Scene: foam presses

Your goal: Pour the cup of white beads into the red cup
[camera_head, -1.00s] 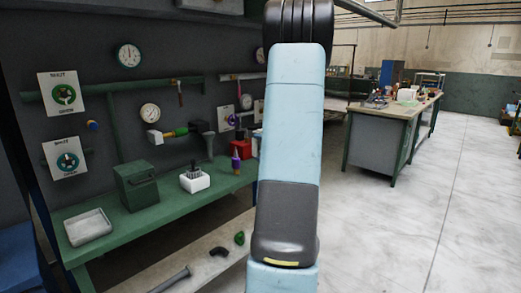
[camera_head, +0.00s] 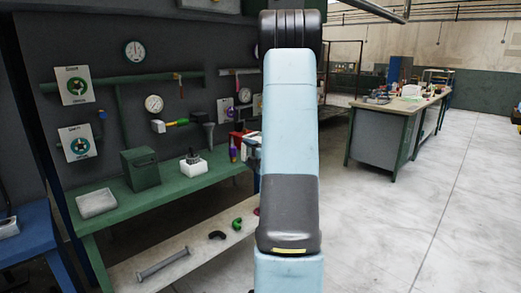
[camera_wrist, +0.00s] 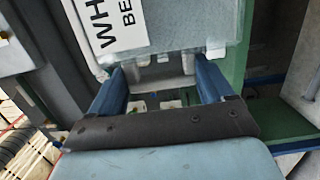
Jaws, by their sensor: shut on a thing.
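A pale grey cup (camera_wrist: 195,20) with a white label reading "WH" and "BE", partly cut off, fills the top of the wrist view. My gripper (camera_wrist: 160,72) has its two blue fingers on either side of the cup's lower part and is shut on it. The beads inside are not visible.
The green bench (camera_head: 122,205) holds a grey tray (camera_head: 97,203), a green box (camera_head: 140,169) and a white block (camera_head: 193,165). A blue table (camera_head: 32,240) stands at the left edge. A workbench (camera_head: 378,140) stands back right. The floor at right is clear.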

